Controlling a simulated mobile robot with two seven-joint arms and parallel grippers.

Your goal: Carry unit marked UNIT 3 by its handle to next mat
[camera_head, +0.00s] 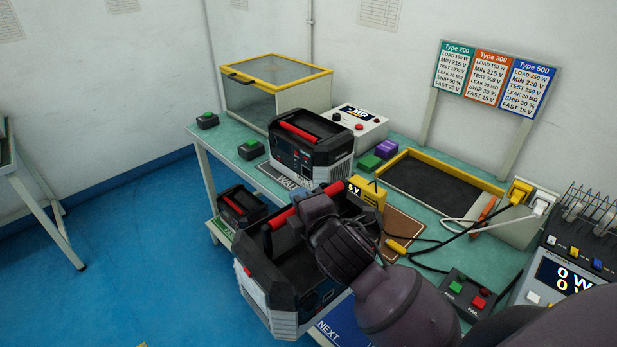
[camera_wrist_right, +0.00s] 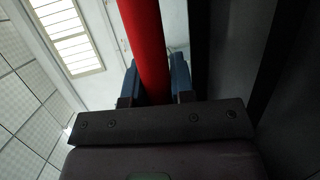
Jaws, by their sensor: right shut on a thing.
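A black and grey unit (camera_head: 263,279) with a red handle (camera_head: 285,217) is at the front of the bench; no UNIT 3 marking can be read on it. My right gripper (camera_head: 303,209) is shut around that handle, which also runs between the fingers in the right wrist view (camera_wrist_right: 147,45). The blue mat marked NEXT (camera_head: 338,331) shows at the lower right of the unit, partly hidden by the unit and my arm. I cannot tell whether the unit touches the mat or hangs above it. My left gripper is out of view.
Another unit (camera_head: 310,152) stands on the mat marked WAIT (camera_head: 284,181). A smaller unit (camera_head: 240,207) sits lower left. A yellow meter (camera_head: 368,194), a yellow-edged dark tray (camera_head: 440,190), cables and a button box (camera_head: 467,293) occupy the right side of the bench.

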